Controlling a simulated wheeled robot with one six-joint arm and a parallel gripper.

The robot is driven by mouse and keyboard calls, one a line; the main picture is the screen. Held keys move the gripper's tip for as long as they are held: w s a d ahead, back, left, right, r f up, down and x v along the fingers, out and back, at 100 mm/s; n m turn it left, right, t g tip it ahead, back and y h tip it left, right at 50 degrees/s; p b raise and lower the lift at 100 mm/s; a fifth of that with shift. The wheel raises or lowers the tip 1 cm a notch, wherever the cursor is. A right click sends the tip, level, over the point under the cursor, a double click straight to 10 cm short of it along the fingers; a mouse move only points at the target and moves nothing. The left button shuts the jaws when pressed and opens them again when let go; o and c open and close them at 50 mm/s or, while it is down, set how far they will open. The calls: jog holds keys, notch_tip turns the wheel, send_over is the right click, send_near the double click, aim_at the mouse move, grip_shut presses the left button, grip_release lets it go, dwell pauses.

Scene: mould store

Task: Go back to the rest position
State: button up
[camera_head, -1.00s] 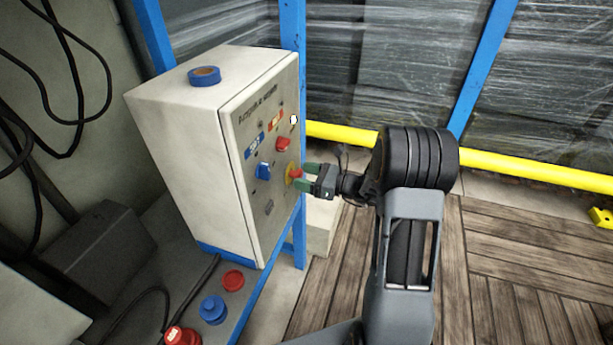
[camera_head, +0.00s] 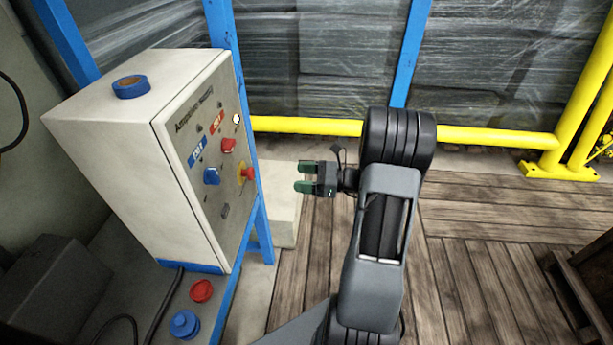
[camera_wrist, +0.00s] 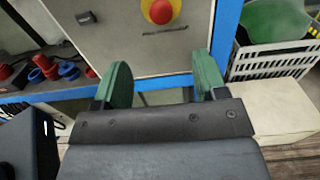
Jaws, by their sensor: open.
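My gripper (camera_head: 308,177) is open and empty, with two green fingers, to the right of the control box (camera_head: 118,150) and clear of it. In the wrist view my gripper (camera_wrist: 163,82) has its fingers spread, with the lower part of the control box (camera_wrist: 125,30) beyond them. The box is pale, with a red-and-yellow emergency button (camera_head: 247,174), a blue knob (camera_head: 211,176), a red knob (camera_head: 228,145) and a small white lamp on its front. The emergency button also shows in the wrist view (camera_wrist: 159,11).
A blue tape ring (camera_head: 131,88) lies on the box. Red (camera_head: 201,291) and blue (camera_head: 184,324) round parts lie below it. A yellow rail (camera_head: 480,136) runs behind. A crate with a green item (camera_wrist: 275,20) stands at right in the wrist view.

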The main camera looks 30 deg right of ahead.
jog(key=shift+s+d, duration=0.25)
jog(key=shift+d, duration=0.15)
dwell(0.3)
jog(key=s+a+f+n+g+h, duration=0.2)
jog(key=s+f+n+g, duration=0.2)
jog(key=f, duration=0.1)
jog(key=s+a+r+n+g+h+p, duration=0.4)
jog(key=s+r+n+g+h+p, duration=0.25)
jog(key=n, duration=0.35)
jog(key=s+a+r+n+t+h+p, duration=0.1)
jog(key=a+r+n+h+p, duration=0.2)
jog(key=r, duration=0.7)
jog(key=s+a+r+n+t+h+p, duration=0.2)
jog(key=a+r+n+h+p, duration=0.1)
jog(key=r+n+p, duration=0.5)
jog(key=v, duration=0.3)
jog(key=shift+w+a+r, duration=0.15)
jog(key=shift+a+r, duration=0.1)
jog(key=shift+r, duration=0.1)
jog(key=shift+t, duration=0.25)
jog(key=shift+c, duration=0.5)
dwell(0.6)
